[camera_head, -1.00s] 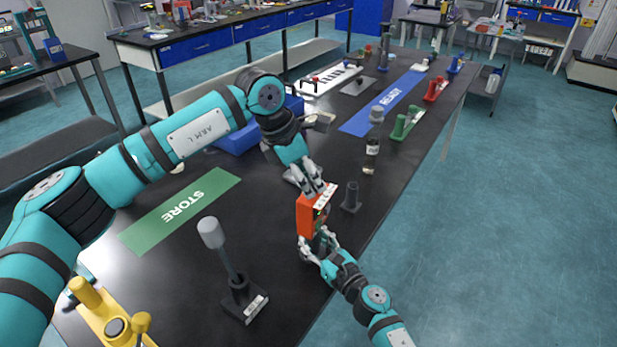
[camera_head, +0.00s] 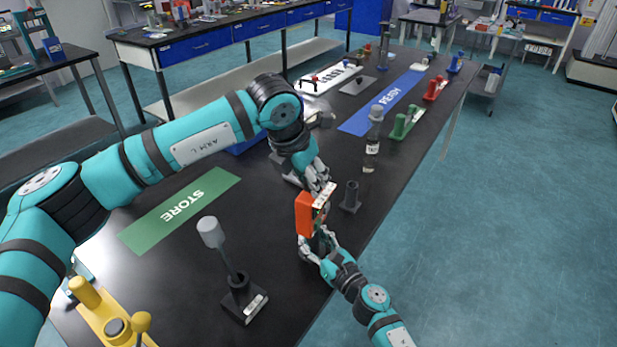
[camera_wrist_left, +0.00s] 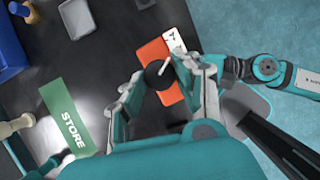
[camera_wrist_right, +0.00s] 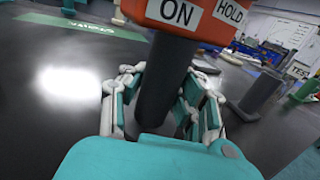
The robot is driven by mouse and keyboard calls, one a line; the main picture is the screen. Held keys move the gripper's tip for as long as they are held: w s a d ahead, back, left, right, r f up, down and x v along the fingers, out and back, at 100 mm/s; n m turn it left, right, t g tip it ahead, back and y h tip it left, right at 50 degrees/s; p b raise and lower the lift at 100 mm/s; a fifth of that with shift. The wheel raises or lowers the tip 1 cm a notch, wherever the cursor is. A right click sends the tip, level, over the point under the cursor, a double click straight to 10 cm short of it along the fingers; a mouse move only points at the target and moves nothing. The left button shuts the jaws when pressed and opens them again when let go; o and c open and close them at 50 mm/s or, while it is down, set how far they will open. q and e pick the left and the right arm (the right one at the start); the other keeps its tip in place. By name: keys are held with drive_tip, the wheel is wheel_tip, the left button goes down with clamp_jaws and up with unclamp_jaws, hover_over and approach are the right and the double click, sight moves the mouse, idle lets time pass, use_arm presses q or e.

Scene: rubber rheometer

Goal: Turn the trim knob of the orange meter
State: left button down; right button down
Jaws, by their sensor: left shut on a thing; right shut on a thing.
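The orange meter (camera_head: 305,214) is upright at the table's right side; in the right wrist view its orange body (camera_wrist_right: 151,12) carries ON and HOLD labels. Its dark round trim knob (camera_wrist_left: 157,77) with a white pointer mark shows in the left wrist view. My left gripper (camera_head: 322,197) is shut on the knob, with fingers on both sides of it. Below the meter's body is a thick dark handle (camera_wrist_right: 164,90). My right gripper (camera_head: 315,246) is shut on this handle. The left fingers hide part of the meter's face in the head view.
A dark empty post stand (camera_head: 350,197) is close to the right of the meter. A grey-headed tool in a black stand (camera_head: 243,300) is front left, beside a yellow fixture (camera_head: 100,315). The green STORE mat (camera_head: 180,209) is clear.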

use_arm(q)
drive_tip(key=n+y, duration=0.1)
drive_tip(key=n, duration=0.1)
drive_tip(key=n+t, duration=0.1)
drive_tip(key=n, duration=0.2)
drive_tip(key=shift+d+n+y, duration=0.1)
drive_tip(key=shift+n+y, duration=0.2)
drive_tip(key=shift+y, duration=0.1)
idle(0.3)
drive_tip(key=c, duration=0.9)
unclamp_jaws()
drive_tip(key=shift+c, duration=0.2)
drive_tip(key=shift+s, duration=0.1)
drive_tip(key=d+v, duration=0.1)
drive_tip(key=v, duration=1)
drive_tip(key=shift+a+r, duration=0.4)
drive_tip(key=shift+a, duration=0.05)
